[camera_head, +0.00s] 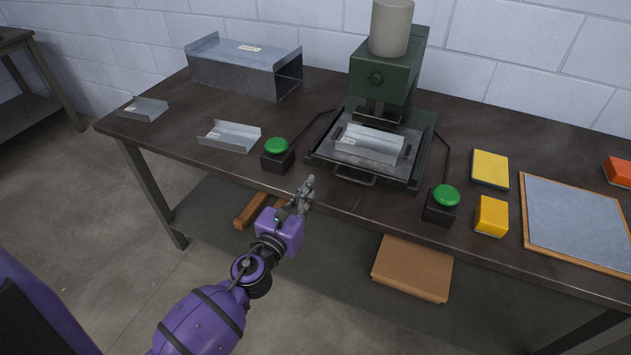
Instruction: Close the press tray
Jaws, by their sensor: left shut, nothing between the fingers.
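The green press (381,82) stands on the dark workbench. Its metal tray (331,155) sits at the press base and reaches toward the bench's front edge, with a handle (354,177) on its front. A bent sheet-metal channel (371,145) lies on the tray in front of the press column. My left gripper (306,186) is shut and empty, in front of the bench edge, left of the tray handle and apart from it. My right gripper is not in view.
Green-button boxes stand left (277,154) and right (441,205) of the tray, with cables. Metal channel pieces (230,136) and a large duct (244,67) lie at left. Yellow blocks (491,216) and a metal sheet on a board (575,222) lie at right.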

